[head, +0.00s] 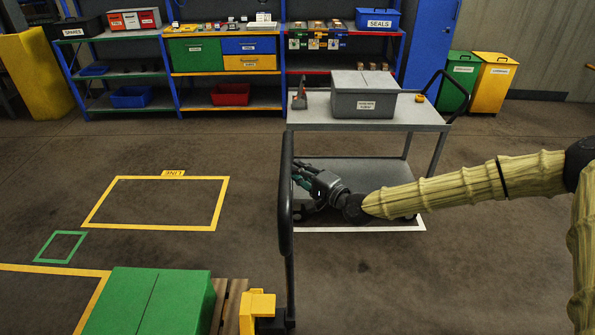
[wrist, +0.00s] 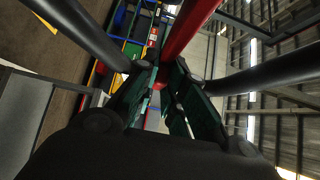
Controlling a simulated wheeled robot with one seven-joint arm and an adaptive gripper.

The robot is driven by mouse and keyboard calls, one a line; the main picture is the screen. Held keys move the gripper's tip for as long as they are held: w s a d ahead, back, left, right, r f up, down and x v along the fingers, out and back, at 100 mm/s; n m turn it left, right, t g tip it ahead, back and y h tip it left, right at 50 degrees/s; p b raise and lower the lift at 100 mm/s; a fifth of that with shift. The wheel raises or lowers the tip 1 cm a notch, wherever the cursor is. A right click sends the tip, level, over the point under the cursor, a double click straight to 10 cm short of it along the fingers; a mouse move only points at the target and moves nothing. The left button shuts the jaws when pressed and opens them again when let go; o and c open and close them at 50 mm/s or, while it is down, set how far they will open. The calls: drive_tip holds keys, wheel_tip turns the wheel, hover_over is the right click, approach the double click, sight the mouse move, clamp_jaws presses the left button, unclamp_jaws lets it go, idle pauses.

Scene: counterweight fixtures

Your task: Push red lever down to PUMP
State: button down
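In the wrist view, a red lever (wrist: 190,28) runs from the top edge down to just beyond my fingertips. My gripper (wrist: 164,72) has its two dark green fingers apart, with a narrow gap between them. The lever's lower end shows at this gap; I cannot tell whether it touches a finger. In the head view my gripper (head: 300,178) is beside the upright black handle (head: 285,205) of a yellow pallet truck (head: 257,305). The red lever cannot be made out there. No PUMP marking is readable.
Black bars (wrist: 85,35) of the handle flank my fingers in the wrist view. A grey cart (head: 415,112) carrying a grey box (head: 363,103) stands behind the gripper. A green crate (head: 150,300) sits at the lower left. Floor around the yellow rectangle (head: 155,205) is clear.

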drive_tip(key=shift+f, duration=0.1)
drive_tip(key=shift+f+m+g+h+b, duration=0.4)
drive_tip(key=shift+f+m+b, duration=0.15)
drive_tip(key=shift+b, duration=0.7)
drive_tip(key=shift+s+f+m+g+h+b, duration=0.2)
drive_tip(key=shift+f+m+g+h+b, duration=0.2)
drive_tip(key=shift+f+m+g+b, duration=0.3)
drive_tip(key=shift+r, duration=0.15)
drive_tip(key=c, duration=1.5)
unclamp_jaws()
drive_tip(key=shift+v, duration=6)
